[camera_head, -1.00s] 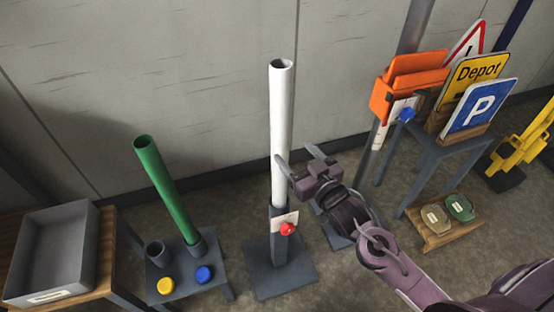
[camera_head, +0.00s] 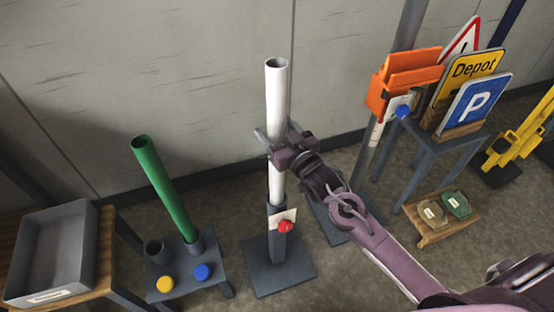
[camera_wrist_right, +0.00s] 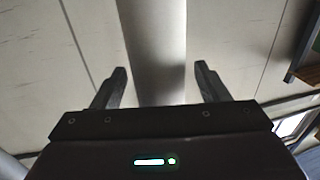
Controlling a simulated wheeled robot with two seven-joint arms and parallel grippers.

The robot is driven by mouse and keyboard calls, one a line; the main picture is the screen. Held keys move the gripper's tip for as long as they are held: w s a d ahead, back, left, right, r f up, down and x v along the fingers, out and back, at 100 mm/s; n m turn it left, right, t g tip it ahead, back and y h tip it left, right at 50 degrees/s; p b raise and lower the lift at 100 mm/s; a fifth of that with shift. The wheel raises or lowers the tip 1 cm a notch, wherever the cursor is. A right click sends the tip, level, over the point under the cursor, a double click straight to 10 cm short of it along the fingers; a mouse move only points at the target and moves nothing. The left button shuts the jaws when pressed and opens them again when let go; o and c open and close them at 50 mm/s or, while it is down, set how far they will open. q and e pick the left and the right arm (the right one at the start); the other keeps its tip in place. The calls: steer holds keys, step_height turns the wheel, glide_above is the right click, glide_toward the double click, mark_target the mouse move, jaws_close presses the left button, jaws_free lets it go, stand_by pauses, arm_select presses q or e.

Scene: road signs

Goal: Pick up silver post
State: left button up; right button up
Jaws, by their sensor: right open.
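A pale silver-white post (camera_head: 276,95) stands upright in a dark grey stand (camera_head: 279,265) with a red knob (camera_head: 285,226). My right gripper (camera_head: 277,138) is at the post's middle, with its fingers on either side of it. In the right wrist view the post (camera_wrist_right: 155,50) passes between the two open fingers (camera_wrist_right: 160,85), with a gap visible on each side. A darker grey post (camera_head: 409,28) stands to the right, partly hidden behind an orange holder. My left gripper is not in view.
A green tube (camera_head: 163,187) stands in a small table (camera_head: 190,287) at the left, beside a grey tray (camera_head: 52,255). At the right are the orange holder (camera_head: 405,80), several signs, including a blue parking sign (camera_head: 475,107), and a yellow stand (camera_head: 520,142). The wall is close behind.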

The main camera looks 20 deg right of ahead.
mark_target(277, 62)
jaws_close()
steer(key=shift+r, duration=0.15)
stand_by(0.4)
step_height(277, 62, up, 20)
steer(key=shift+p, duration=0.7)
